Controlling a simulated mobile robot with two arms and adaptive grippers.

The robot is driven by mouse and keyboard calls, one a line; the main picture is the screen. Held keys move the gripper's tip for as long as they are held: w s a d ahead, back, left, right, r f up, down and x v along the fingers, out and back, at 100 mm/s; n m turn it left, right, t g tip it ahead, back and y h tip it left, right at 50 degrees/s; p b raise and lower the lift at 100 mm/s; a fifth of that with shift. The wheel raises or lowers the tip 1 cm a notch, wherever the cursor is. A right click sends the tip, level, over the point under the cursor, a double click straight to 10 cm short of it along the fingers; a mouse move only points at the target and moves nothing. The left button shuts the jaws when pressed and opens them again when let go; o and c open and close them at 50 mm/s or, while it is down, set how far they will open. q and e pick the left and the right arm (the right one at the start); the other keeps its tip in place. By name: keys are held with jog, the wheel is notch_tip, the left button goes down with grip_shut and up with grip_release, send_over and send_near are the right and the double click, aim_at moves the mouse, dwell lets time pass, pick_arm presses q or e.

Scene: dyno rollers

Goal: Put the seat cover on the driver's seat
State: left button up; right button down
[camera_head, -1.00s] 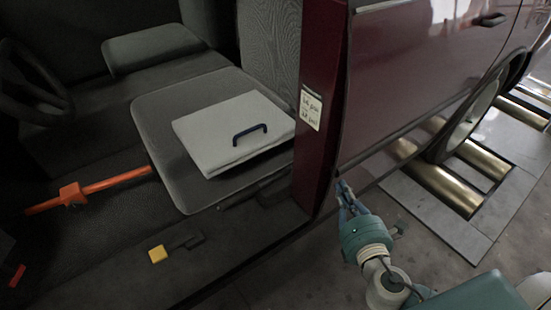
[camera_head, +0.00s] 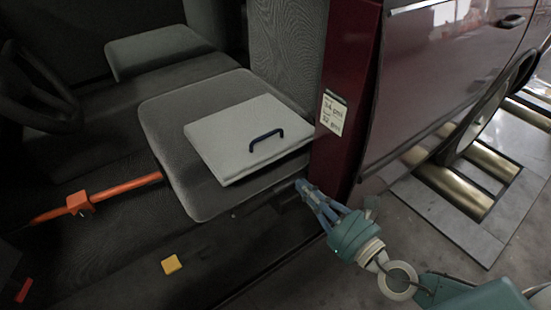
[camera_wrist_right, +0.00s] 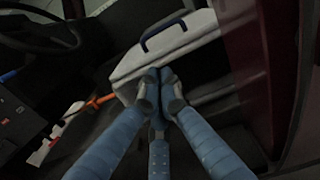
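The seat cover (camera_head: 237,137), a flat light-grey square pad with a dark blue handle (camera_head: 266,139), lies on the dark grey driver's seat (camera_head: 185,189), toward its right part. Bare seat shows along its left and front. In the right wrist view the cover (camera_wrist_right: 180,45) lies just past the fingertips. My right gripper (camera_head: 301,187) is beside the red door pillar, low by the seat's front right corner and apart from the handle. Its blue fingers (camera_wrist_right: 160,82) meet at the tips with nothing seen between them. My left gripper is out of view.
The dark red door pillar (camera_head: 345,100) with a white label stands just right of the seat. An orange bar (camera_head: 120,189) lies left of the seat. A yellow block (camera_head: 171,264) is on the cab floor. A steering wheel (camera_head: 35,85) is at far left. Metal rollers (camera_head: 455,190) lie outside right.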

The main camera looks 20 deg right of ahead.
aim_at(247, 131)
jog(key=p+x, duration=0.2)
jog(key=x, duration=0.9)
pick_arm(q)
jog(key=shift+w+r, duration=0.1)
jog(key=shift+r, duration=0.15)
pick_arm(e)
jog(key=shift+w, duration=0.15)
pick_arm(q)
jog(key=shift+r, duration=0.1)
